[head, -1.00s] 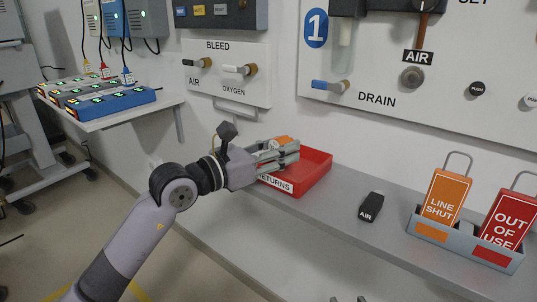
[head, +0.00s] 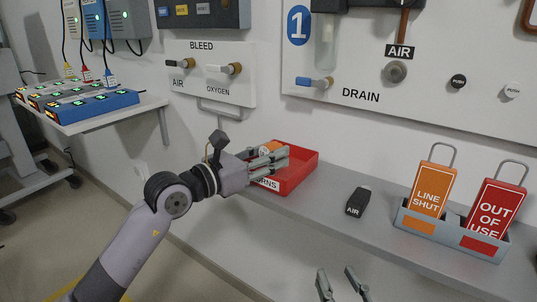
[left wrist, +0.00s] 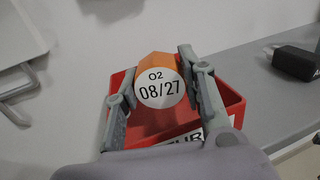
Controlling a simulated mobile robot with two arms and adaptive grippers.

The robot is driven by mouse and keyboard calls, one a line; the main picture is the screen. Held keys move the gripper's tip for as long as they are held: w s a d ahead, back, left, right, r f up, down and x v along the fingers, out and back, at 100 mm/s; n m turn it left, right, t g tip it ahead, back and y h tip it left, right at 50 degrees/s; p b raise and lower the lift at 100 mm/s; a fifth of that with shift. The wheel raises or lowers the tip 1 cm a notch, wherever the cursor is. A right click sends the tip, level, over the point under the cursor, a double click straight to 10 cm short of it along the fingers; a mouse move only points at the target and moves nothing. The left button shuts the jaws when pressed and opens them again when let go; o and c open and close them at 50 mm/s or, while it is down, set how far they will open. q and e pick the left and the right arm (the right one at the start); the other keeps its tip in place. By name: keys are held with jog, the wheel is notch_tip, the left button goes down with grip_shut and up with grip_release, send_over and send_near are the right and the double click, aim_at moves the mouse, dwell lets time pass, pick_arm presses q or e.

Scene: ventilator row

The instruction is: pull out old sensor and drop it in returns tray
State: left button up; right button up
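The old sensor (head: 269,147) is an orange piece with a white end label. In the left wrist view (left wrist: 158,92) the label reads "O2 08/27" and faces me. My left gripper (head: 276,157) has its fingers on both sides of the sensor, appearing to touch it; it looks shut on it. In the left wrist view, the gripper (left wrist: 158,72) and sensor are over the red returns tray (left wrist: 233,108). The tray (head: 305,172) sits on the grey shelf, its label partly hidden by the gripper. My right gripper (head: 342,282) is open and empty at the bottom edge.
A black AIR block (head: 358,201) lies on the shelf (head: 325,205) right of the tray. A holder (head: 448,233) with an orange LINE SHUT tag (head: 432,193) and a red OUT OF USE tag (head: 495,210) stands farther right. The wall panel is behind.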

pick_arm(q)
jog(key=o, duration=0.5)
pick_arm(e)
jog(key=shift+f, duration=0.1)
pick_arm(q)
jog(key=shift+s+a+f, duration=0.25)
jog(key=shift+s+a, duration=0.05)
jog(key=v, duration=1.1)
jog(key=shift+a+r, duration=0.15)
jog(key=shift+r, duration=0.05)
